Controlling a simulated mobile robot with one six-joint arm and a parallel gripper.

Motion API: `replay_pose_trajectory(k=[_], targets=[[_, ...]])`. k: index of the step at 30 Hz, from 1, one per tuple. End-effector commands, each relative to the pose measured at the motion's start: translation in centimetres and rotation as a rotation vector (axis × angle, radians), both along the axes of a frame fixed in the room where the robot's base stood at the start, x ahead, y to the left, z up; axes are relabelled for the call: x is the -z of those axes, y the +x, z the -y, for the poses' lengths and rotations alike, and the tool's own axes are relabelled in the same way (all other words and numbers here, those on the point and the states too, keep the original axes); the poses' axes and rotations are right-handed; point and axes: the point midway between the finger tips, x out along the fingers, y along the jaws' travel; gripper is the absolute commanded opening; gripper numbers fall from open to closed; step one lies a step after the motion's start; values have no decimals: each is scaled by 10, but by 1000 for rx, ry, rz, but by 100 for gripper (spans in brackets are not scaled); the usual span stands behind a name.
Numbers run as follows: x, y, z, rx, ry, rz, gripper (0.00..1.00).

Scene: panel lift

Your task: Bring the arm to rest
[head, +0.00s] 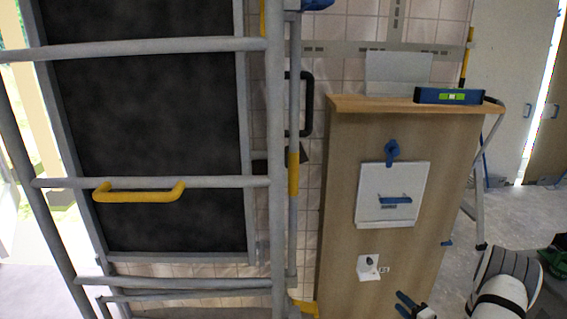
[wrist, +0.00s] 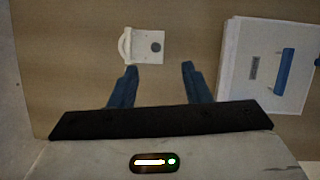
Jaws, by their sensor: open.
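My gripper (head: 414,304) is at the bottom of the head view, in front of the lower part of the wooden cabinet. In the wrist view its two blue fingers (wrist: 158,68) are spread apart with nothing between them. Beyond the fingertips is a small white bracket (wrist: 140,45) with a grey round spot, which also shows on the cabinet front in the head view (head: 368,268). A white panel (head: 375,212) with a blue handle (head: 395,200) is on the cabinet front above the bracket. My white arm (head: 503,297) shows at the lower right.
The wooden cabinet (head: 335,200) carries a blue spirit level (head: 449,96) on top. A blue knob (head: 392,152) is above the white panel. Grey scaffold rails (head: 150,47) with a yellow handle (head: 138,196) stand at left before a dark board (head: 150,120).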

Motion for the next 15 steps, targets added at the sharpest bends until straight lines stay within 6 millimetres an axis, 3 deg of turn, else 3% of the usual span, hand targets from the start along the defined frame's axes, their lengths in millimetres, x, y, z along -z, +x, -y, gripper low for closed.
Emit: replay_pose_trajectory(k=[10,15], targets=[[-81,34,-2,51,-305,-71,43],[-154,50,-8,83,-547,-140,43]])
